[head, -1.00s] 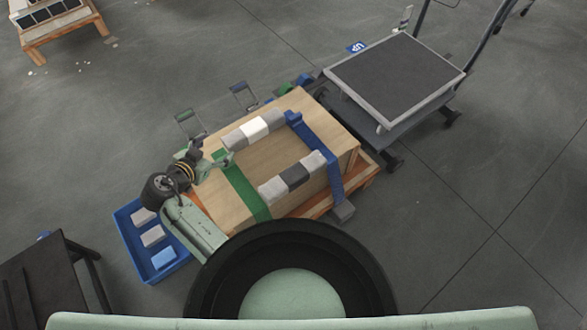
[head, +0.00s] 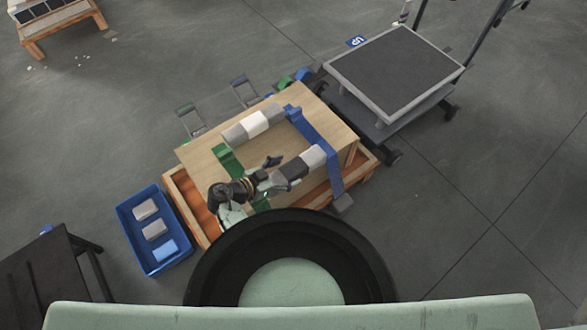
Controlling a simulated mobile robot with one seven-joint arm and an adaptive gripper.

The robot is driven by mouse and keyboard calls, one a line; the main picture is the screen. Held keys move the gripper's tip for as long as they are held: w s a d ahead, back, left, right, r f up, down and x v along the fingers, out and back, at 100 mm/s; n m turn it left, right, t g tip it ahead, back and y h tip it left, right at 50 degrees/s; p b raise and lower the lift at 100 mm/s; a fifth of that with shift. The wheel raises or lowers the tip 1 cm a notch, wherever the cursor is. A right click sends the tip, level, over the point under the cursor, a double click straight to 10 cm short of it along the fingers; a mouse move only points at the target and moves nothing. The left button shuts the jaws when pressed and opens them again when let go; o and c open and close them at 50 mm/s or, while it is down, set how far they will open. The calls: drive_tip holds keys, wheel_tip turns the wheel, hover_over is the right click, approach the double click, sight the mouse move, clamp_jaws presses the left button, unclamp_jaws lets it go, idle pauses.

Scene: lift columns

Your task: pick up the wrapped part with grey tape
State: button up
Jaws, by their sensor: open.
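A wrapped part with a dark grey band around its middle (head: 293,171) lies on top of the wooden box (head: 225,140), on the side nearer to me. Its right end is pale; its left end is largely hidden by my gripper. A second wrapped part, grey with a white middle band (head: 254,123), lies further back on the box. My gripper (head: 276,174) is open at the left end of the dark-banded part. One finger shows on the far side of that end; I cannot tell whether it touches the part.
A blue strap (head: 320,145) and a green strap (head: 226,158) cross the box, which sits on an orange-brown pallet (head: 181,190). A blue bin (head: 125,220) holding several small blocks stands at left. A cart with a dark top (head: 395,70) stands at the back right.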

sight(301, 166)
drive_tip(key=shift+x, duration=1.1)
drive_tip(key=c, duration=1.7)
drive_tip(key=shift+c, duration=0.4)
drive_tip(key=shift+r, duration=0.15)
